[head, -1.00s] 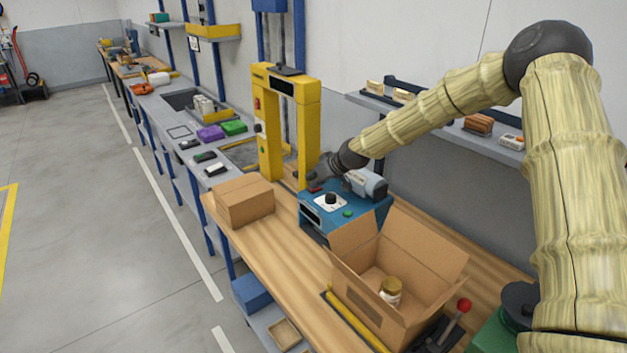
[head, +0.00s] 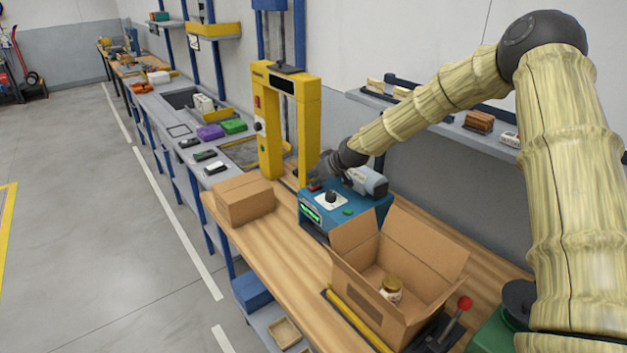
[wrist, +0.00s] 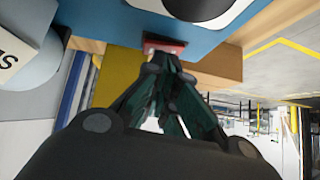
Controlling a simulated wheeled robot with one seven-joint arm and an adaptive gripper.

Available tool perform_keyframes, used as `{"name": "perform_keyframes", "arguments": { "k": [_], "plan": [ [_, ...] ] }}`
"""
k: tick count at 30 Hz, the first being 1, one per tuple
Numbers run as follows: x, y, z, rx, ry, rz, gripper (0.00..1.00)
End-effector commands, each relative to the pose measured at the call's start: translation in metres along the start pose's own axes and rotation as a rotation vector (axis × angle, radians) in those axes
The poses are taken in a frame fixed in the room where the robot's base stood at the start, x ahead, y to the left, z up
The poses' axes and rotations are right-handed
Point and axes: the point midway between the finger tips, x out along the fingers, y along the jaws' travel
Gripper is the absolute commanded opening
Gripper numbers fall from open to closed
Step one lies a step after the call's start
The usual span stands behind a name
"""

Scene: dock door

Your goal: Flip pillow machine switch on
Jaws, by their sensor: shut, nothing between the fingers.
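The pillow machine (head: 318,230) is a blue box on the wooden bench, with a black dial on a white plate (head: 331,198), a green button (head: 348,212) and a display (head: 311,214) that glows green. A red switch (head: 315,187) sits at its top left edge, and it also shows in the wrist view (wrist: 165,46). My gripper (wrist: 163,62) is shut and empty, with its fingertips right at the red switch. I cannot tell whether they touch it. In the head view my gripper (head: 322,180) is dark, small and partly hidden.
An open cardboard box (head: 430,245) with a jar (head: 391,289) inside stands right in front of the machine. A closed carton (head: 244,200) is to its left. A yellow frame (head: 268,130) stands behind. A shelf (head: 440,118) runs along the wall behind my arm.

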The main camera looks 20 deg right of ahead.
Motion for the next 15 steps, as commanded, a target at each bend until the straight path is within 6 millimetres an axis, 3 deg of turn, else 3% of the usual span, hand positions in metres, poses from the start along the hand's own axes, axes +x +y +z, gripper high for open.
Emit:
{"name": "perform_keyframes", "arguments": {
  "k": [15],
  "plan": [
    [-0.0032, 0.0035, -0.0035, 0.0, 0.001, 0.0, 0.0]
  ]
}}
